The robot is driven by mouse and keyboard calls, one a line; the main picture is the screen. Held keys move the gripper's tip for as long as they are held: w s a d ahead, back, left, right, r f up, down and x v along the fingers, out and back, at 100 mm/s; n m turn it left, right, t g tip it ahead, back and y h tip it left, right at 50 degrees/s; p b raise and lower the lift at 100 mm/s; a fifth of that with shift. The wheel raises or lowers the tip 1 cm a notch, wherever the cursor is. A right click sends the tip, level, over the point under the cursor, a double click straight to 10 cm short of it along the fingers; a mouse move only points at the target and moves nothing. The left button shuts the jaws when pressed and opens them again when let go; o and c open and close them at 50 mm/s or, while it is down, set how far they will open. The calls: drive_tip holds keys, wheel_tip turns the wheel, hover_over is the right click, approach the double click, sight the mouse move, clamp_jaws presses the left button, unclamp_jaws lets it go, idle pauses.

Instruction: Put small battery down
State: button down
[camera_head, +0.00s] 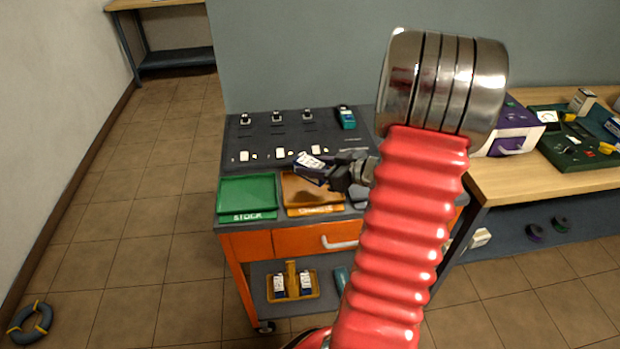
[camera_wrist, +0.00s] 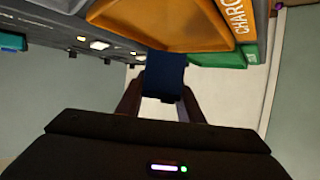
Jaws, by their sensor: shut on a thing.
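The small battery (camera_head: 309,163), dark blue with a white label, is held in my gripper (camera_head: 333,174). My gripper is shut on it. In the wrist view the battery (camera_wrist: 164,76) is a dark block between the two fingers (camera_wrist: 160,105). In the head view it shows over the back of the orange tray (camera_head: 300,198), apparently raised above the cart top. The green tray (camera_head: 248,214), marked STOCK, lies left of the orange one. The orange tray's label is partly readable as CHARG in the wrist view (camera_wrist: 165,25).
The dark cart top (camera_head: 235,135) carries several small devices at the back and a teal device (camera_head: 346,117). A caddy (camera_head: 292,292) with two batteries sits on the lower shelf. A wooden bench (camera_head: 510,180) stands right.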

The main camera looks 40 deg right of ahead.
drive_tip(key=shift+f, duration=2)
drive_tip(key=c, duration=1.2)
unclamp_jaws()
drive_tip(key=shift+f, duration=0.15)
drive_tip(key=v, duration=1.2)
